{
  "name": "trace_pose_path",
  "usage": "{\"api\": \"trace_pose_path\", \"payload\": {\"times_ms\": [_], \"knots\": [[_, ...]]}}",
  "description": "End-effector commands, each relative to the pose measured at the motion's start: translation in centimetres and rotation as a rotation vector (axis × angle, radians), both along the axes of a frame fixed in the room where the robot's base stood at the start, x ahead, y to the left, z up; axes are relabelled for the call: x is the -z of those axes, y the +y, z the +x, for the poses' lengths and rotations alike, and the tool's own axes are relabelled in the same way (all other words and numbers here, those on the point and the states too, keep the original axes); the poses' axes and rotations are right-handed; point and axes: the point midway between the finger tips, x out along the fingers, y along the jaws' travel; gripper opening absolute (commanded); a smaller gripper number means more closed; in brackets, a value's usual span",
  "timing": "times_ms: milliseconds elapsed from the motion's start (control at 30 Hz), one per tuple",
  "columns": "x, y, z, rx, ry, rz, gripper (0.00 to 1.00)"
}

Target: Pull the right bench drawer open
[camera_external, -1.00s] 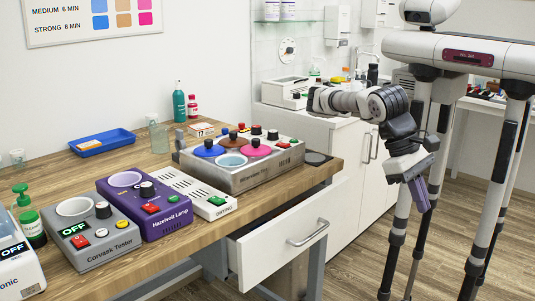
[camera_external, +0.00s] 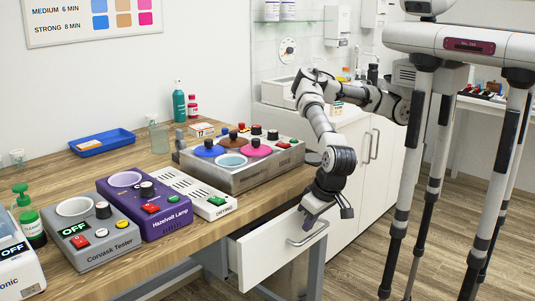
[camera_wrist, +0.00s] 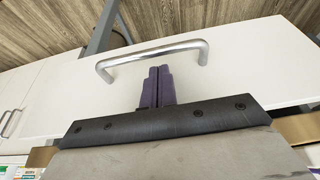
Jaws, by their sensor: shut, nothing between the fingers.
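The right bench drawer (camera_external: 262,255) has a white front that stands out from under the wooden bench, partly open. Its silver bar handle (camera_external: 315,236) is on the front. In the wrist view the handle (camera_wrist: 140,56) crosses above the fingertips. My gripper (camera_external: 308,222) is shut and empty, pointing down at the handle. In the wrist view its purple fingers (camera_wrist: 159,69) line up with the gap between the bar and the white drawer face (camera_wrist: 230,75). I cannot tell whether they touch the handle.
The wooden bench (camera_external: 125,273) carries a grey Corvask Tester (camera_external: 105,252), a purple Hazelvolt Lamp (camera_external: 165,222) and a warmer unit with coloured lids (camera_external: 240,183). White cabinets (camera_external: 352,195) stand behind my arm. Floor (camera_external: 360,275) in front of the drawer is clear.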

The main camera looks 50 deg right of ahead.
Motion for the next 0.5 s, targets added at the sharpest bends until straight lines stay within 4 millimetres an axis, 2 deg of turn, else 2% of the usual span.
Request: {"api": "trace_pose_path", "payload": {"times_ms": [200, 500], "knots": [[1.17, 0.01, 0.42, 0.000, 0.001, 0.001, 0.00], [1.22, 0.01, 0.41, 0.000, 0.001, 0.001, 0.00]]}}
